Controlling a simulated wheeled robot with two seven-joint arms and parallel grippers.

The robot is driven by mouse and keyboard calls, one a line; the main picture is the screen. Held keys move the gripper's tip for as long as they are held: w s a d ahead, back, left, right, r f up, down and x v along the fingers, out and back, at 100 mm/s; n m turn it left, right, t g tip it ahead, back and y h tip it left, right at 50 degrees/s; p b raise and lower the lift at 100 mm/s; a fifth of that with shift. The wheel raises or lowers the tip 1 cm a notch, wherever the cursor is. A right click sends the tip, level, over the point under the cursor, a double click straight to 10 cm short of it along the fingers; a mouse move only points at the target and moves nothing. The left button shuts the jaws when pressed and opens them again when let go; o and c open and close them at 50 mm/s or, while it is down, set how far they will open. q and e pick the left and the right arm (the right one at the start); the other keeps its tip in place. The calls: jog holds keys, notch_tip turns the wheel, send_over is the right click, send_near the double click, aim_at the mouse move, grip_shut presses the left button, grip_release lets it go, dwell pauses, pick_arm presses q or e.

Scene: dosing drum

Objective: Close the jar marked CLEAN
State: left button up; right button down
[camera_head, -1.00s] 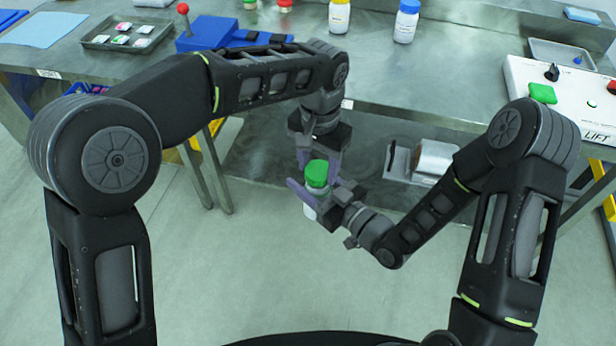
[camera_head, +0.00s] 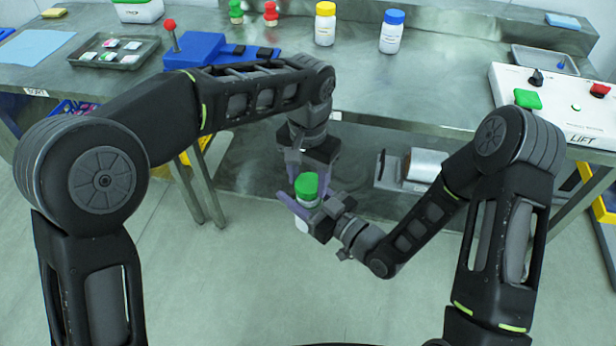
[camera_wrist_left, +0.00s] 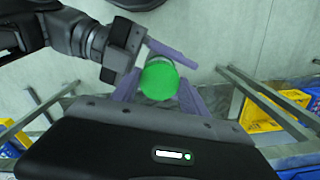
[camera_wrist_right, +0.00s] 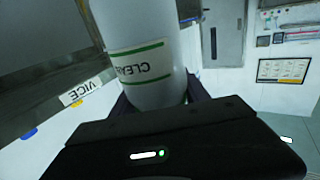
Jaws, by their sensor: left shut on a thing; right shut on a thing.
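The white jar (camera_wrist_right: 150,75) marked CLEAN, its label upside down in the right wrist view, is held off the table in front of the bench. My right gripper (camera_head: 308,204) is shut on its body from the side. The green lid (camera_head: 306,184) sits at the top of the jar; it also shows in the left wrist view (camera_wrist_left: 158,80). My left gripper (camera_head: 313,172) comes down from above, shut on the lid with a finger on each side. The seam between lid and jar is hidden, so I cannot tell how tight it is.
On the bench stand a yellow-capped jar (camera_head: 325,24), a blue-capped jar (camera_head: 392,32), a blue fixture (camera_head: 195,50) with a red knob, and a grey tray (camera_head: 90,62). A LIFT panel (camera_head: 520,78) is at right.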

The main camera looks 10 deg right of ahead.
pick_arm(q)
jog(key=shift+f, duration=0.8)
jog(key=shift+f, duration=0.55)
dwell(0.4)
jog(key=m, duration=0.6)
jog(key=o, duration=1.3)
jog(key=shift+r, duration=0.1)
jog(key=shift+r, duration=2.2)
